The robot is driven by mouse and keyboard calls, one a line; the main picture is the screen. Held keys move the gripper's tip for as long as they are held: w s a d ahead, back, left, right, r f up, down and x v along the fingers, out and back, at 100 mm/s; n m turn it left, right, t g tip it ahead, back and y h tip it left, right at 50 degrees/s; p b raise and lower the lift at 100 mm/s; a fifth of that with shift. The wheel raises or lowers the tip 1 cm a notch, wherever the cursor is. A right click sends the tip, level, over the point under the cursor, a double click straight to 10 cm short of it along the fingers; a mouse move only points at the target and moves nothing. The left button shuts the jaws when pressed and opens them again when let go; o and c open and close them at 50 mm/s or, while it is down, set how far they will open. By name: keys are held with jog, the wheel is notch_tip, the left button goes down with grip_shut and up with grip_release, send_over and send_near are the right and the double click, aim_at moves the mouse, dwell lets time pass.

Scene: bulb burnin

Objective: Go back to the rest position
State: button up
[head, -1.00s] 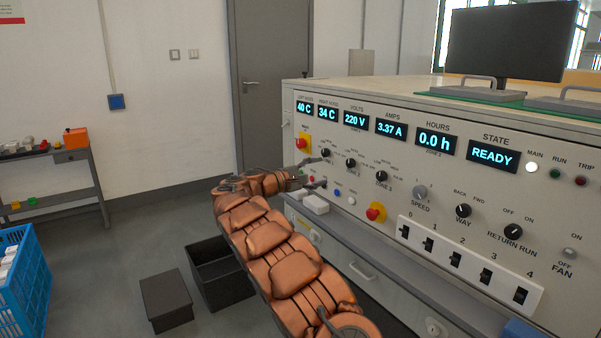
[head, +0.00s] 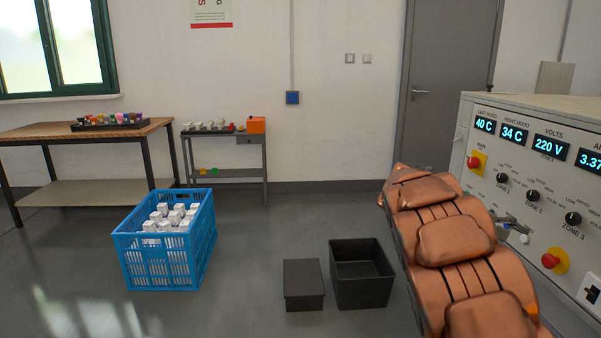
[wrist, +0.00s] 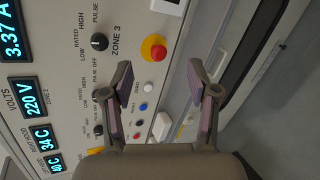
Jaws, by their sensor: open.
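My gripper (wrist: 160,75) is open and empty in the wrist view, its two fingers spread in front of the control panel. Between and beyond the fingers show a red knob on a yellow base (wrist: 153,48), a blue button (wrist: 143,106) and a white block (wrist: 161,126). In the head view my copper-coloured arm reaches up the right side and hides most of the gripper. The grey control panel (head: 480,215) stands just beyond it, with lit displays reading 40 C, 34 C and 220 V.
A blue crate (head: 128,266) of white boxed items stands on the floor at left. An open black bin (head: 362,292) and a dark box (head: 304,280) stand near my arm. A wooden table (head: 40,133) and a small shelf (head: 252,150) are by the wall. Floor between is clear.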

jog(key=s+a+f+m+y, duration=0.1)
jog(key=s+a+f+y, duration=0.35)
jog(key=s+a, duration=0.65)
jog(key=s+a+f+y, duration=0.4)
jog(key=s+a+f, duration=0.1)
jog(key=s+a, duration=0.55)
jog(key=s+a+f+m+y, duration=0.1)
jog(key=s+a+f+y, duration=0.35)
jog(key=s+a, duration=0.7)
jog(key=s+p+v, duration=0.2)
jog(key=p+v, duration=1)
jog(key=s+r+p+v, duration=0.1)
jog(key=s+p+v, duration=0.2)
jog(key=p+v, duration=0.9)
jog(key=shift+s+a+t, duration=0.25)
jog(key=shift+a+t, duration=0.05)
jog(key=shift+a, duration=0.35)
